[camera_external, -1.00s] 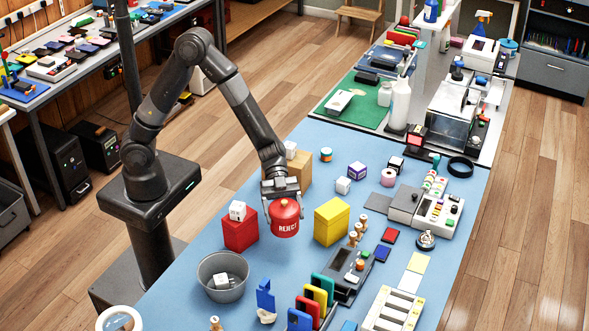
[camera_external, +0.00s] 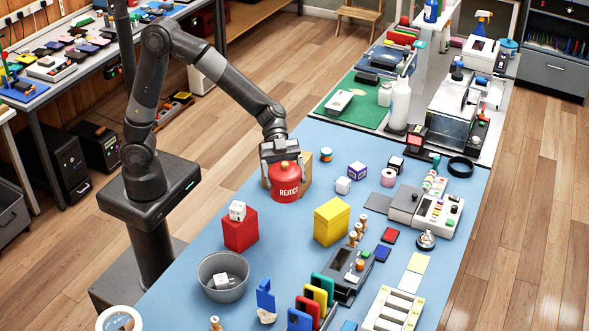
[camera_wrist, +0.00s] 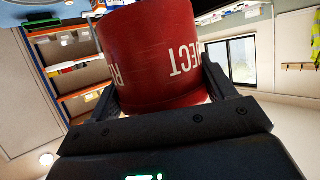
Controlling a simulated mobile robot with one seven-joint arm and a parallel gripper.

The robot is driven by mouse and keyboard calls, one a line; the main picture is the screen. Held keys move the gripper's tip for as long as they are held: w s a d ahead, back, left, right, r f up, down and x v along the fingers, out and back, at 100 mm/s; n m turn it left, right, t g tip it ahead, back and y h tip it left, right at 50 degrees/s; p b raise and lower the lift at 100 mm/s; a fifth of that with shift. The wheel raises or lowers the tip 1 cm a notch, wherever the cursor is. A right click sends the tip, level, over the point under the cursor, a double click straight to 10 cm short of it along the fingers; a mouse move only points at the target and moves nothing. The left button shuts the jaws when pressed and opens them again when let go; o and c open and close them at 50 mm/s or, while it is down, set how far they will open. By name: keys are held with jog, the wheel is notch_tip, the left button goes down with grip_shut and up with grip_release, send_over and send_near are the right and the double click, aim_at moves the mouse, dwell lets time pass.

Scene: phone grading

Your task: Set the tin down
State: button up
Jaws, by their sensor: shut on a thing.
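The tin is red, with "REJECT" in white on its side. In the external view the tin (camera_external: 286,186) is upright in my gripper (camera_external: 281,165), in front of a tan cardboard box (camera_external: 306,171) that it partly hides. My gripper is shut on the tin from above. In the wrist view the tin (camera_wrist: 150,55) fills the upper middle between the two fingers, and the lettering appears upside down. The tin looks held above the blue table (camera_external: 290,240); I cannot tell the exact gap under it.
A red block (camera_external: 240,233) with a white cube (camera_external: 237,211) on it stands at the left. A yellow box (camera_external: 332,224) stands right of the tin. A grey bucket (camera_external: 222,290) is at the front left. Bare blue table lies between the red block and yellow box.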

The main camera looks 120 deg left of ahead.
jog(key=a+n+t+y, duration=0.4)
jog(key=a+n+y, duration=0.15)
jog(key=a, duration=2.05)
jog(key=s+a+n+y, duration=0.3)
jog(key=s+a, duration=0.3)
jog(key=a, duration=0.5)
jog(key=s+a+n+y, duration=0.25)
jog(key=s+a, duration=0.35)
jog(key=a, duration=0.6)
notch_tip(320, 180, down, 11)
jog(key=shift+t, duration=0.3)
jog(key=shift+s+a+f, duration=0.7)
jog(key=shift+a+f, duration=1)
jog(key=shift+f, duration=0.2)
jog(key=shift+s+a+f, duration=0.7)
jog(key=shift+a+f, duration=1)
jog(key=shift+f, duration=0.15)
jog(key=shift+s+a+f, duration=0.7)
jog(key=shift+a+f, duration=1)
jog(key=shift+f, duration=0.2)
